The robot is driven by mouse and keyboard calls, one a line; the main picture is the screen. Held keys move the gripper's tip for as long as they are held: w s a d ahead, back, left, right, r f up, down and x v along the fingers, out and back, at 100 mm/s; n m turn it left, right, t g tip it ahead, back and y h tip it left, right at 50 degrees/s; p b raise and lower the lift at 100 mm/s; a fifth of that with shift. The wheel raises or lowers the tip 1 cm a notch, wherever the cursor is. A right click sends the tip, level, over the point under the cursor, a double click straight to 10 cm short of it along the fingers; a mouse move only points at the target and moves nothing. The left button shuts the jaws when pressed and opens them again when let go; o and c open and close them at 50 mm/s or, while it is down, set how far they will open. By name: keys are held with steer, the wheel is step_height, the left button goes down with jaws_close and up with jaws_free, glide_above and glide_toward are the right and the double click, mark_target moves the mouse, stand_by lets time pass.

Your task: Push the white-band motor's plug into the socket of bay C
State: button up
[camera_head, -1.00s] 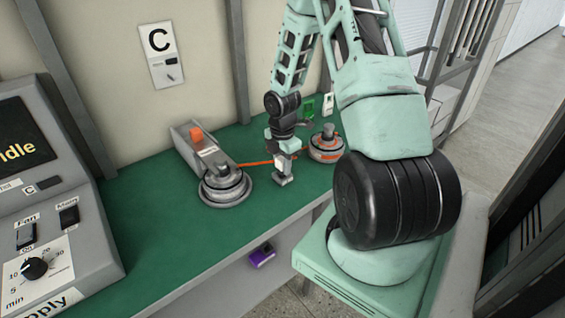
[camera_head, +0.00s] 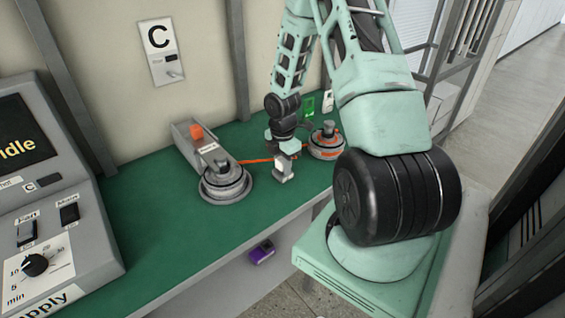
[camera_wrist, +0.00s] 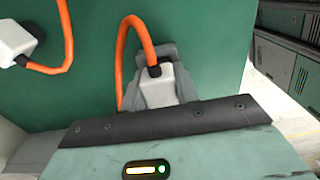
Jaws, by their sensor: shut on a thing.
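My gripper (camera_head: 284,176) is low over the green bench, right of the motor in bay C. In the wrist view it is shut on a pale grey plug (camera_wrist: 158,90) with an orange cable looping up from it. The motor with pale bands (camera_head: 226,182) sits in a round grey holder (camera_head: 240,194) on the bench. An orange cable (camera_head: 255,161) runs between this motor and my gripper. A grey bay housing (camera_head: 182,136) with an orange block (camera_head: 196,132) stands behind the motor, under the C sign (camera_head: 160,50). I cannot make out the socket opening.
An orange-banded motor (camera_head: 326,148) stands close to the right of my gripper. A second white connector (camera_wrist: 16,40) with an orange cable shows in the wrist view. A control panel (camera_head: 45,225) stands at left. The front bench strip (camera_head: 165,248) is clear.

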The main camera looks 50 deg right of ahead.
mark_target(282, 158)
steer(key=shift+f, duration=0.1)
stand_by(0.8)
steer(key=o, duration=1.1)
steer(key=shift+o, duration=0.6)
steer(key=shift+s+f, duration=0.1)
steer(key=shift+s, duration=0.05)
steer(key=shift+a, duration=0.1)
step_height(282, 158, up, 18)
steer(key=p, duration=0.1)
steer(key=shift+w+p, duration=0.25)
steer(key=shift+p, duration=0.05)
steer(key=shift+f, duration=0.1)
